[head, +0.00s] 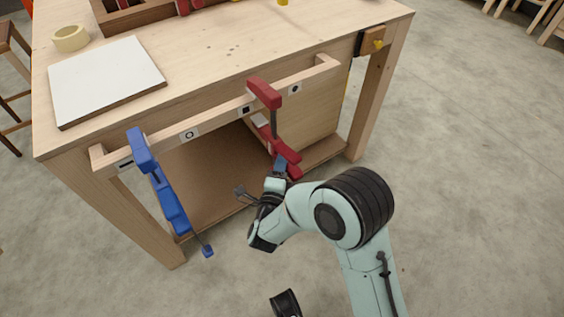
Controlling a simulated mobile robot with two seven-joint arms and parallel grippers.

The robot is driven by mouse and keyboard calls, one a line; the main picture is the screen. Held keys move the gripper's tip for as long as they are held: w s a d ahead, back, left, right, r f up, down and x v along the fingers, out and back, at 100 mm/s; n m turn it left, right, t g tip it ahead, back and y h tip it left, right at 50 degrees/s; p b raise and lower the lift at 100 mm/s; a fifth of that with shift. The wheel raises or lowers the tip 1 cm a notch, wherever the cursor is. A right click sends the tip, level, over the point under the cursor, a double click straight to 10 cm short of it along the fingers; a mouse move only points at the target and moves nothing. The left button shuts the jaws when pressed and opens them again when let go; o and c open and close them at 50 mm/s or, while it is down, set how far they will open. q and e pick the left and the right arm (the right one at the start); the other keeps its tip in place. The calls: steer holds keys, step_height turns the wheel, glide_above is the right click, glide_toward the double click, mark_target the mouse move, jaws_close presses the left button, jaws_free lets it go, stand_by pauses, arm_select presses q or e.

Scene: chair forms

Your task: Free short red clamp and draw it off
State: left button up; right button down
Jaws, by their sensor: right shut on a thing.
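A short red clamp (264,92) hangs on the wooden rail along the front of the workbench. Its upper jaw lies over the rail, its dark bar runs down, and its red lower part (286,152) sits below the rail. My right gripper (280,166) is at this lower part from below and shut on the clamp. The gripper hides part of the clamp's lower end, so the exact grip is hard to see.
A blue clamp (143,152) hangs on the same rail (212,122) to the left, its spindle pointing down. The rail carries small symbol labels. A white board (106,78) and a tape roll (70,39) lie on the bench top.

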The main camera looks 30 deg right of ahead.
steer(key=shift+a+f+b, duration=0.1)
steer(key=shift+f+b, duration=0.2)
steer(key=shift+f, duration=1.3)
steer(key=shift+r, duration=0.15)
steer(key=shift+r, duration=0.25)
